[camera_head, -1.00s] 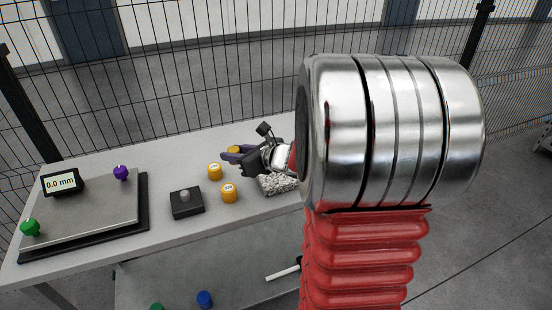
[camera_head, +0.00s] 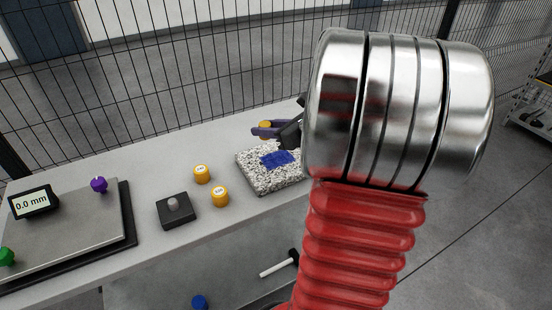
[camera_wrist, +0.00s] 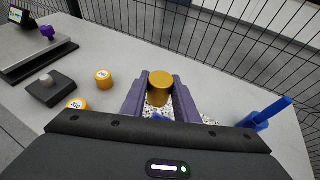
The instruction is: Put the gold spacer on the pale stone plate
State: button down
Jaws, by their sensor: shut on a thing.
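My gripper (camera_head: 270,131) is shut on the gold spacer (camera_head: 265,125), and its dark purple fingers grip the spacer's sides. In the wrist view the spacer (camera_wrist: 160,87) stands upright between the fingertips (camera_wrist: 156,98). The pale stone plate (camera_head: 254,177) is a speckled white and black slab with a blue patch on top. In the head view the gripper and spacer appear at the plate's far edge. In the wrist view a little of the plate (camera_wrist: 151,112) shows below and beside the spacer. The height of the spacer above it is hard to tell.
Two orange labelled cylinders (camera_head: 202,174) (camera_head: 220,196) and a dark block with a knob (camera_head: 176,210) stand left of the plate. A measuring plate (camera_head: 75,230) with a display (camera_head: 32,203) is further left. A blue object (camera_wrist: 264,114) lies right in the wrist view. Wire fence runs behind.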

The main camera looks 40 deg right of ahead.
send_over(266, 164)
jog(key=shift+d+f, duration=0.1)
jog(key=shift+f, duration=3)
jog(key=shift+f, duration=0.1)
jog(key=shift+f, duration=1.75)
jog(key=shift+f, duration=0.1)
jog(key=c, duration=1.4)
grip_release()
